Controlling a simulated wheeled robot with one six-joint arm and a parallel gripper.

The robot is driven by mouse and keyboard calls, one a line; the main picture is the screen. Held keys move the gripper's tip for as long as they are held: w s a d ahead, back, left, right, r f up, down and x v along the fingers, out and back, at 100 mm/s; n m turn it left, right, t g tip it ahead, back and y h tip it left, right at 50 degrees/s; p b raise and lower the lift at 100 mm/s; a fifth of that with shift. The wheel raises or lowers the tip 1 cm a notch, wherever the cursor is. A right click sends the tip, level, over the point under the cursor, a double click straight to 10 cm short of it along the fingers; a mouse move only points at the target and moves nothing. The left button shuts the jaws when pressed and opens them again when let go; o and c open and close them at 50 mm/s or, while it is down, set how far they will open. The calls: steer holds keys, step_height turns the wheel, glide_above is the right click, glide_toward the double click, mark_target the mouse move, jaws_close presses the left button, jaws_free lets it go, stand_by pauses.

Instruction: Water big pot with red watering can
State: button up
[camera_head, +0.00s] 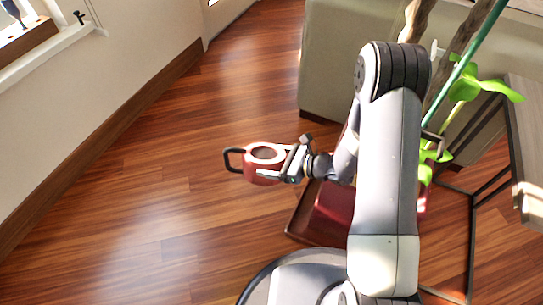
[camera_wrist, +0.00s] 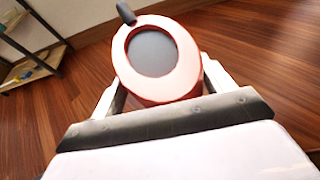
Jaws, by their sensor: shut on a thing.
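The red watering can (camera_head: 262,172) has a pale top ring, a dark opening and a black handle on its left. My gripper (camera_head: 282,164) is shut on it and holds it out over the wooden floor. In the wrist view the red watering can (camera_wrist: 157,82) sits between the two fingers, its grey inside facing the camera. A large dark red pot (camera_head: 330,207) stands on the floor to the right of the can, partly hidden behind my arm. Green leaves (camera_head: 463,84) and tall stems rise behind my arm. The spout is not clearly visible.
A grey-green panel or cabinet (camera_head: 325,65) stands behind the pot. A dark-framed table (camera_head: 525,130) is at the right edge. A white wall with a window sill (camera_head: 50,52) runs along the left. The wooden floor (camera_head: 150,200) is clear. A shelf (camera_wrist: 32,65) shows in the wrist view.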

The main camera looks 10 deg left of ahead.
mark_target(282, 165)
steer(key=d+f, duration=0.1)
steer(key=d+b, duration=0.1)
steer(key=shift+w+d+f+y, duration=0.15)
steer(key=shift+d+f+y, duration=0.15)
steer(key=shift+d+f, duration=0.1)
steer(key=shift+d+f+b, duration=0.15)
steer(key=shift+f+b, duration=0.05)
steer(key=shift+b, duration=0.55)
steer(key=shift+y, duration=0.5)
steer(key=shift+m, duration=0.3)
steer(key=shift+r, duration=0.1)
steer(key=shift+r+y+b, duration=0.3)
steer(key=shift+r+y, duration=0.1)
steer(key=shift+r, duration=0.2)
steer(key=shift+r, duration=0.1)
steer(key=shift+r+t+y, duration=0.3)
steer(key=shift+r, duration=0.35)
